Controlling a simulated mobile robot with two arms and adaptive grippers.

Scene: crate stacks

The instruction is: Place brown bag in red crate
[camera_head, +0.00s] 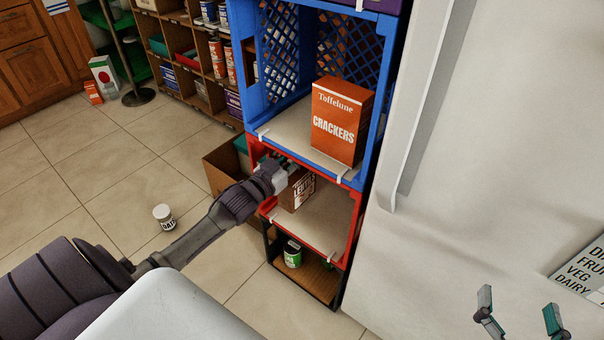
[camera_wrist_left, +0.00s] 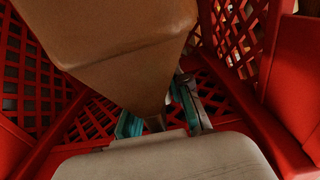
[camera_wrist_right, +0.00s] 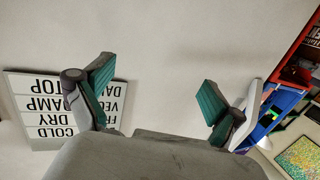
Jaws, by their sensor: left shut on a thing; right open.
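The red crate (camera_head: 318,244) is the middle level of the stack in the head view. The brown bag (camera_head: 303,189), with white lettering on its side, is inside the crate's opening near the left side. My left gripper (camera_head: 284,172) reaches in from the left and is shut on the bag. In the left wrist view the bag (camera_wrist_left: 125,50) fills the upper middle between the fingers, with red lattice walls (camera_wrist_left: 40,75) around it. Whether the bag touches the crate floor is unclear. My right gripper (camera_head: 518,303) is open and empty, in front of the white fridge; it also shows in the right wrist view (camera_wrist_right: 155,88).
A blue crate (camera_head: 262,75) with an orange cracker box (camera_head: 340,125) sits above the red crate. A lower black crate (camera_head: 322,284) holds a green can (camera_head: 292,253). The fridge (camera_head: 475,170) stands close on the right. A white jar (camera_head: 164,216) is on the floor.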

